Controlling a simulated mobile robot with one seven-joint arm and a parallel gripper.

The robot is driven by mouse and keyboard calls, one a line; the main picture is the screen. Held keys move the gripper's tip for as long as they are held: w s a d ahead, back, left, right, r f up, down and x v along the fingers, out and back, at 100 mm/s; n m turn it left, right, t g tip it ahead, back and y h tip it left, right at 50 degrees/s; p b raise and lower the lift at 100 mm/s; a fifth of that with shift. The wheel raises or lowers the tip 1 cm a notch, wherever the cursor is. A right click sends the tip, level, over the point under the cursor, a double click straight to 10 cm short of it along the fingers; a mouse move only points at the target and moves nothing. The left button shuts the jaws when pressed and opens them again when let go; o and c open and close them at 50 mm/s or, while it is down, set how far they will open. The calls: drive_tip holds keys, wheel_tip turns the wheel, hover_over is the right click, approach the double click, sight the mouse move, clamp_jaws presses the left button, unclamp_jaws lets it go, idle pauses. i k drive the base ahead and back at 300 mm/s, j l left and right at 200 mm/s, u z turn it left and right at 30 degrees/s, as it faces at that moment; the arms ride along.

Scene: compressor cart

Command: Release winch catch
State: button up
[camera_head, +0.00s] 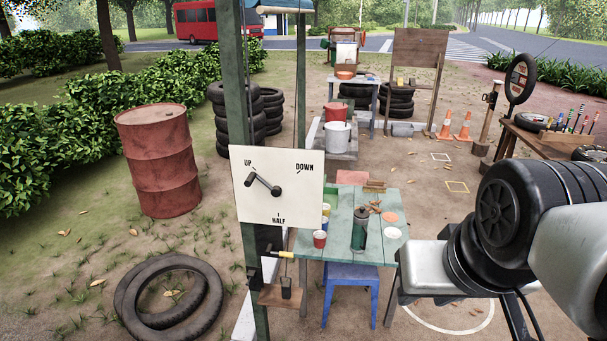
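A white dial board (279,207) marked UP, DOWN and HALF is fixed to a green post (235,90). A dark crank handle (263,183) on the board points up and left, toward the UP mark. Below the board, a small yellow-handled lever (283,254) sticks out to the right of the post. It may be the winch catch, but I cannot tell for sure. A small dark piece (286,288) stands on a wooden ledge (272,298) under it. My arm shows at the right, apart from the post and board. My gripper's fingers are not in view.
A green table (345,246) with cups and a dark flask (360,228) stands right behind the post, with a blue stool (349,287) in front. A red barrel (158,160) and tires (170,299) are on the left. The dirt ground between barrel and post is open.

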sight(268, 250)
drive_tip(key=u, duration=0.7)
drive_tip(key=l+u, duration=0.15)
drive_tip(key=l, duration=0.15)
drive_tip(key=i+j+z, duration=0.2)
drive_tip(key=i, duration=0.25)
drive_tip(key=i+j+z, duration=0.2)
drive_tip(key=i+j, duration=0.2)
